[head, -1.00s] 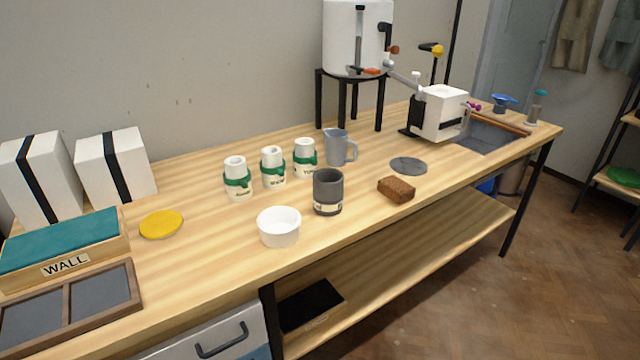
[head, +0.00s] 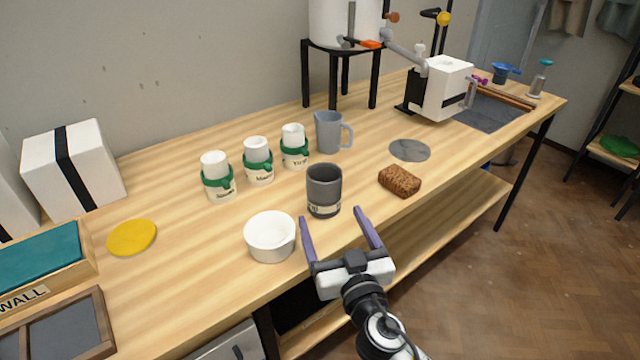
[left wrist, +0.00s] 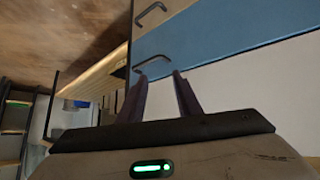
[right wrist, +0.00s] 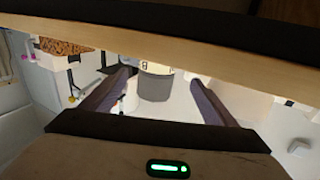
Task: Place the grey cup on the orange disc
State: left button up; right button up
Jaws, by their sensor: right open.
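The grey cup (head: 324,184), dark with a pale label band, stands upright on the table. In the right wrist view the cup (right wrist: 154,84) shows between the fingers, further off. My right gripper (head: 333,212) is open and empty at the table's front edge, its fingers pointing towards the cup and apart from it. A round disc (head: 132,238), more yellow than orange, lies flat and bare on the table at the left. My left gripper (left wrist: 160,76) is out of the head view; its fingers are apart and empty, facing a blue and white drawer front.
A white bowl (head: 270,238) stands just left of the cup. Several white jars with green bands (head: 217,178), a grey jug (head: 328,132), a brown sponge-like block (head: 400,181) and a grey disc (head: 409,150) are around it. Bare tabletop lies between bowl and yellow disc.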

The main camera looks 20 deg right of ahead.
aim_at(327, 205)
jog(key=w, duration=0.2)
jog(key=shift+w+d+r, duration=0.1)
jog(key=shift+w, duration=0.25)
jog(key=shift+w+p, duration=0.3)
jog(key=shift+w, duration=0.25)
jog(key=shift+w+d+r, duration=0.1)
jog(key=shift+w, duration=0.25)
jog(key=w, duration=0.1)
jog(key=w+p, duration=0.1)
jog(key=w, duration=0.1)
jog(key=shift+w+d+r, duration=0.1)
jog(key=shift+w+d, duration=0.15)
jog(key=shift+w, duration=0.4)
pick_arm(q)
jog(key=shift+s+a+r, duration=0.15)
jog(key=shift+s+a, duration=0.05)
jog(key=shift+s, duration=0.2)
jog(key=shift+s+a+r, duration=0.1)
jog(key=shift+s+a, duration=0.1)
jog(key=shift+s, duration=0.2)
